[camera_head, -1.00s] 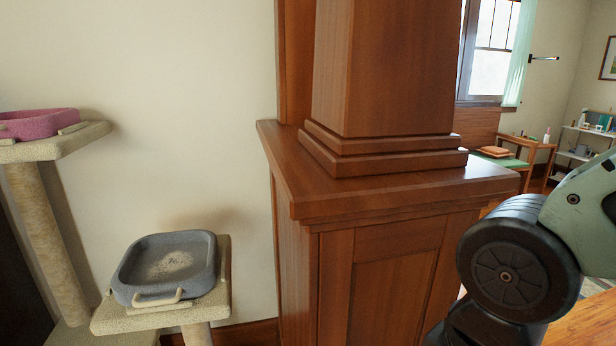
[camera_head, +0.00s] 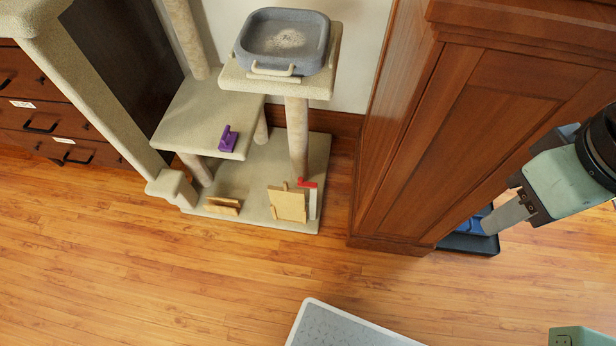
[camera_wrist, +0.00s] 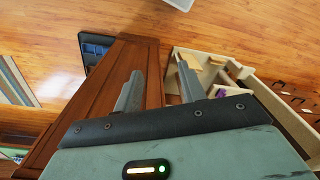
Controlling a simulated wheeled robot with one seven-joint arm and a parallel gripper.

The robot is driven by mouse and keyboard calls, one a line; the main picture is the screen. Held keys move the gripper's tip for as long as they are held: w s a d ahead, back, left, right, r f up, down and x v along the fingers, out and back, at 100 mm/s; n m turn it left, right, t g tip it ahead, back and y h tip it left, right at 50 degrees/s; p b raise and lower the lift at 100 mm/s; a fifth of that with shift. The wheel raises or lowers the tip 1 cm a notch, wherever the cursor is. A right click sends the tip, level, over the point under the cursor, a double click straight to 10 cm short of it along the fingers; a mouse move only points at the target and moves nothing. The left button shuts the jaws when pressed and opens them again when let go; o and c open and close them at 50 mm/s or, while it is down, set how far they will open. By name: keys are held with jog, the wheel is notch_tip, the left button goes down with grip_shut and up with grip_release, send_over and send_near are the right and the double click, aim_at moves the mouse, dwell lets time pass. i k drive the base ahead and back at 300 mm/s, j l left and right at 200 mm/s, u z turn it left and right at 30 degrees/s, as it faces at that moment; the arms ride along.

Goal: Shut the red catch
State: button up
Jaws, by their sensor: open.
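The red catch (camera_head: 307,184) is a small L-shaped red piece on top of a pale upright (camera_head: 313,204). It sits at the front right of the cat tree's carpeted base, beside a light wooden panel (camera_head: 287,204). It is too small to tell whether the catch is open or shut. My gripper (camera_head: 492,222) is at the right of the head view, in front of the wooden pillar cabinet and well away from the catch. In the wrist view my gripper (camera_wrist: 159,76) has its two fingers apart with nothing between them. I cannot make out the catch there.
The wooden cabinet (camera_head: 450,140) stands between my gripper and the cat tree. A purple piece (camera_head: 229,139) lies on the lower shelf, and a grey tray (camera_head: 282,42) on the upper one. A dark bin (camera_head: 470,243) is beyond the cabinet. The floor (camera_head: 200,290) in front is mostly clear.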

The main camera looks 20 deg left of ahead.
aim_at(302, 183)
jog(key=u, duration=0.4)
jog(key=i+j+u, duration=0.1)
jog(key=u, duration=0.7)
jog(key=i+u, duration=0.1)
jog(key=u, duration=0.3)
